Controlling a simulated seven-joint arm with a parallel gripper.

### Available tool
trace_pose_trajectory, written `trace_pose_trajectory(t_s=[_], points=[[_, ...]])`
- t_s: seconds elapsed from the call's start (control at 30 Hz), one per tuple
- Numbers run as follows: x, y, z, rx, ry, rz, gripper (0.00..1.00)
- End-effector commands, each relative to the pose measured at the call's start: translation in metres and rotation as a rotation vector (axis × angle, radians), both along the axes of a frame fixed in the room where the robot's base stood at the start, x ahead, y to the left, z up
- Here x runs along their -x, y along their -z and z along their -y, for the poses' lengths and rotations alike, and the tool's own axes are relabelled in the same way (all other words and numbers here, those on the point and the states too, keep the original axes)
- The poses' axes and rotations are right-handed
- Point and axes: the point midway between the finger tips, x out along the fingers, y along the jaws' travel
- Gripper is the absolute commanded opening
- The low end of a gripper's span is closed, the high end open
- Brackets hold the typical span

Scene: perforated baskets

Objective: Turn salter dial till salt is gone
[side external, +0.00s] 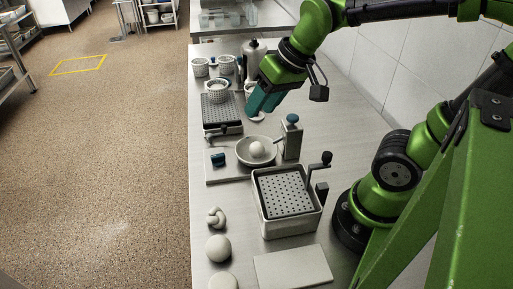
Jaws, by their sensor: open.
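The likely salter is a grey upright box (291,139) with a blue knob (292,118) on top. I cannot make out salt at this size. My gripper (254,108) has teal fingers, is open and points down-left. It is above and behind the bowl, apart from the blue knob. Its fingertips partly cover a small white cup behind them.
A perforated basket (284,194) with a crank (320,167) stands in front. A perforated tray (220,112), small baskets (200,67) and a grey bottle (252,62) are behind. Dough pieces (218,248) and a flat board (293,267) lie at the front. A tiled wall is at right.

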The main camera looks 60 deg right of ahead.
Motion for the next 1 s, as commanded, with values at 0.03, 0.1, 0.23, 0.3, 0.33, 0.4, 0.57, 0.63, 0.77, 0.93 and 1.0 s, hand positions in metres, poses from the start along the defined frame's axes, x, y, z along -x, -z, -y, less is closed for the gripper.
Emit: trace_pose_trajectory(t_s=[0.03, 0.1, 0.23, 0.3, 0.33, 0.4, 0.57, 0.63, 0.77, 0.93, 1.0], points=[[-0.016, 0.004, -0.002, 0.035, -0.059, -0.048, 0.43], [-0.037, 0.009, -0.003, 0.092, -0.165, -0.1, 0.43], [-0.075, 0.022, -0.006, 0.195, -0.403, -0.195, 0.43], [-0.095, 0.031, -0.007, 0.243, -0.547, -0.24, 0.43], [-0.103, 0.035, -0.008, 0.262, -0.61, -0.258, 0.43], [-0.121, 0.042, -0.008, 0.304, -0.76, -0.29, 0.43], [-0.144, 0.041, -0.007, 0.375, -1.031, -0.309, 0.43], [-0.145, 0.033, -0.006, 0.397, -1.101, -0.299, 0.43], [-0.142, 0.033, -0.005, 0.405, -1.179, -0.303, 0.43], [-0.141, 0.049, -0.005, 0.404, -1.195, -0.302, 0.43], [-0.141, 0.061, -0.005, 0.404, -1.193, -0.304, 0.43]])
